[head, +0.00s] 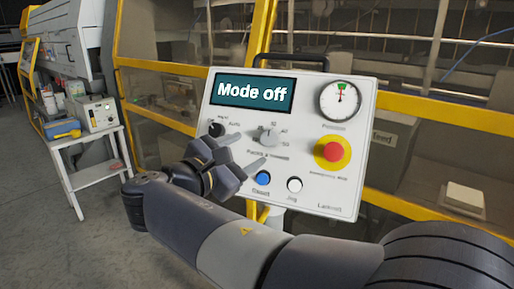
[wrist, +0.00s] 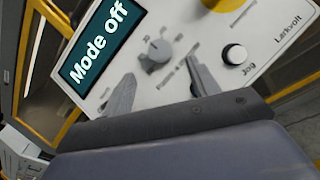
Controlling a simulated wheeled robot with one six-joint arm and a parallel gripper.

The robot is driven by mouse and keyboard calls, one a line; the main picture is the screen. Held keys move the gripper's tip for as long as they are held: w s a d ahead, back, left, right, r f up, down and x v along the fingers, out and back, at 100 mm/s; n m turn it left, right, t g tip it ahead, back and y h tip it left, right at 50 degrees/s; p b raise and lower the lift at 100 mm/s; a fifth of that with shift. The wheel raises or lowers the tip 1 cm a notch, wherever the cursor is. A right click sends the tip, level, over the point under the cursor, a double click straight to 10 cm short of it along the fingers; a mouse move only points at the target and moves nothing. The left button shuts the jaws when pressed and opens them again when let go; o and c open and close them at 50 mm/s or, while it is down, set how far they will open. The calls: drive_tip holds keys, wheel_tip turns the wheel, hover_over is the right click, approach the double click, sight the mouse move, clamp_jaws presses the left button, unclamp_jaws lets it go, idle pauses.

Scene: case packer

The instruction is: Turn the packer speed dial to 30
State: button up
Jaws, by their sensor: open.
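The packer speed dial (head: 268,135) is a small grey knob in the middle of the white control panel (head: 310,196), with small blurred numbers around its top and right side. I cannot tell which number it points to. In the wrist view the dial (wrist: 154,55) lies ahead of and between the two fingertips. My gripper (head: 251,149) is open and empty, its fingers pointing at the panel just left of and below the dial. The fingers (wrist: 160,73) look apart from the dial. The display (head: 252,92) reads "Mode off".
A black mode knob (head: 216,130) sits left of the dial, close to my upper finger. A blue button (head: 263,178) and a white Jog button (head: 294,184) are below. A red emergency stop (head: 332,151) on yellow and a gauge (head: 340,99) are at right.

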sight(267, 139)
drive_tip(key=v, duration=0.3)
drive_tip(key=shift+s+a, duration=0.2)
drive_tip(key=shift+s, duration=0.15)
drive_tip(key=p+x, duration=0.1)
drive_tip(key=x, duration=0.9)
drive_tip(key=shift+r, duration=0.15)
drive_tip(key=shift+w+d, duration=0.25)
drive_tip(key=shift+w, duration=0.1)
